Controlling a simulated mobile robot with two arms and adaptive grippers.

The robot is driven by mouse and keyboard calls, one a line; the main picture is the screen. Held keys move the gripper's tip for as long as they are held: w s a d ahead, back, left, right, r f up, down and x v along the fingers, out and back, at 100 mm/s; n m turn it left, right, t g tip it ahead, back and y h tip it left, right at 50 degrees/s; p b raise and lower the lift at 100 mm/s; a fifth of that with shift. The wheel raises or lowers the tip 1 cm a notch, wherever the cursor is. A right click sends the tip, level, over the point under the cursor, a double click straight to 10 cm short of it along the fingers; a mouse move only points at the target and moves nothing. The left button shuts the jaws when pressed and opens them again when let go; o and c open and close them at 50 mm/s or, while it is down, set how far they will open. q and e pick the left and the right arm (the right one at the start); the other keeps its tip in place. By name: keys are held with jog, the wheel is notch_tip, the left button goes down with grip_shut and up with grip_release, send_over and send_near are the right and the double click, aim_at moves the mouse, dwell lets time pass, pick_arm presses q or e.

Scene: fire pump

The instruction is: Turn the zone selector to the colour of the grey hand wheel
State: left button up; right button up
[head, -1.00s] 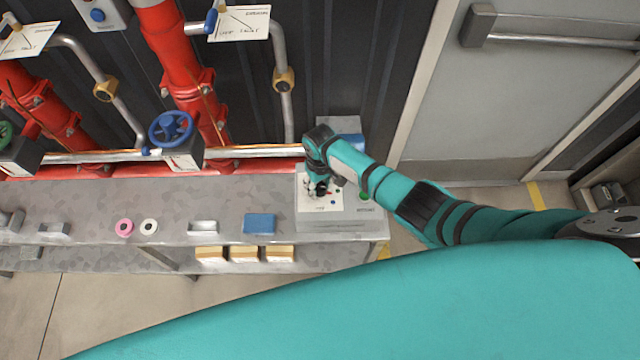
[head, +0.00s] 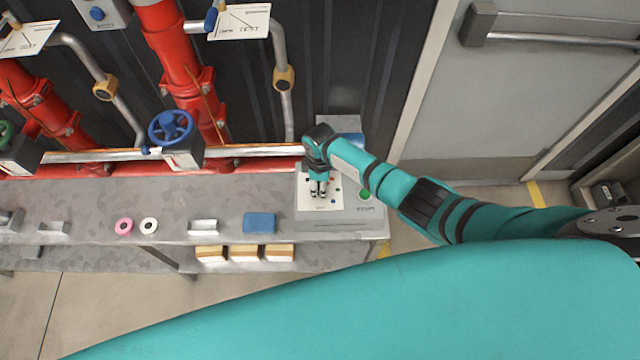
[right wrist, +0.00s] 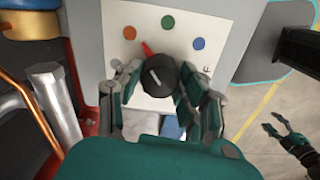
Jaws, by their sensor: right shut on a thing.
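The zone selector is a black knob (right wrist: 160,76) with a white line and red pointer on a white panel (right wrist: 218,58). My right gripper (right wrist: 158,92) is shut on the knob, with fingers on both sides; in the head view it is over the panel (head: 304,202). The red pointer leans up-left, between an orange dot (right wrist: 130,33) and a green dot (right wrist: 167,22). A blue dot (right wrist: 198,43) is at right. A blue hand wheel (head: 171,127) and a partly cut-off green wheel (head: 6,135) show; no grey wheel stands out. What looks like my left gripper (right wrist: 270,128) has spread fingers.
The panel's box stands at the right end of a grey bench (head: 95,200). A blue block (head: 259,223), a pink ring (head: 124,226) and a white ring (head: 148,225) lie on it. Several sponges (head: 243,253) sit below. Red pipes (head: 178,50) stand behind.

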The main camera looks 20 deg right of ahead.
jog(key=n+b, duration=0.1)
jog(key=n, duration=0.4)
jog(key=shift+n, duration=0.3)
jog(key=n, duration=0.4)
jog(key=shift+n+b, duration=0.3)
jog(key=shift+b, duration=0.1)
jog(key=o, duration=1.1)
jog(key=shift+o, duration=0.2)
jog(key=shift+r, duration=0.15)
notch_tip(320, 180, up, 12)
